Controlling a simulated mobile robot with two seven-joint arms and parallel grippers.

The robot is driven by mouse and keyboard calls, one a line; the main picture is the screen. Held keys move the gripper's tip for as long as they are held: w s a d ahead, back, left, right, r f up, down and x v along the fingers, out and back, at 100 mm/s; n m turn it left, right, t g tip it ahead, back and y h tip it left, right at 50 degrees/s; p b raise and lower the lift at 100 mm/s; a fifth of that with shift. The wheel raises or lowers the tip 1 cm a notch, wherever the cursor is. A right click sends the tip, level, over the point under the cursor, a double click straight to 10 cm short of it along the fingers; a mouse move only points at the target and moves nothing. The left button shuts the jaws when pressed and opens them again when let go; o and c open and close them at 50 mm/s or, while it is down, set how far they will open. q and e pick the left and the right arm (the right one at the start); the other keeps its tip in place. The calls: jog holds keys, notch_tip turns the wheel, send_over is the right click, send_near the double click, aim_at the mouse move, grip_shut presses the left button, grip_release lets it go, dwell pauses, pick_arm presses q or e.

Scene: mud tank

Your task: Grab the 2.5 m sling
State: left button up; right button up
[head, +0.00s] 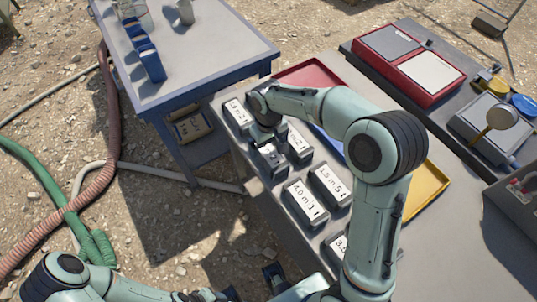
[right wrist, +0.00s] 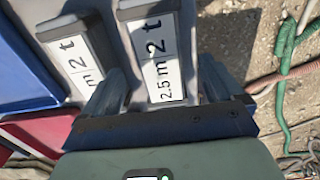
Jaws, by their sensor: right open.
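A grey block with a white label reading "2.5 m 2 t" (right wrist: 165,60) lies between the fingers of my right gripper (right wrist: 160,90) in the right wrist view. The fingers are open, one on each side of the block, and I see no grip on it. In the head view my right gripper (head: 268,143) is over the row of labelled blocks on the grey table and hides part of them. The left arm comes in at the bottom left of the head view; dark parts near the bottom edge may be my left gripper (head: 252,283), but its jaws are unclear.
Other labelled blocks stand close by: "4.0 m 1 t" (head: 306,203), "1.5 m 5 t" (head: 331,184) and another ending in "2 t" (right wrist: 72,62). A red tray (head: 312,73) and a yellow tray (head: 432,190) lie behind. A blue table (head: 215,50) stands at the back left, hoses (head: 75,205) on the ground.

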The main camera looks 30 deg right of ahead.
aim_at(269, 151)
notch_tip(269, 151, down, 4)
jog(key=shift+r, duration=0.1)
jog(key=shift+r, duration=0.1)
jog(key=c, duration=1.3)
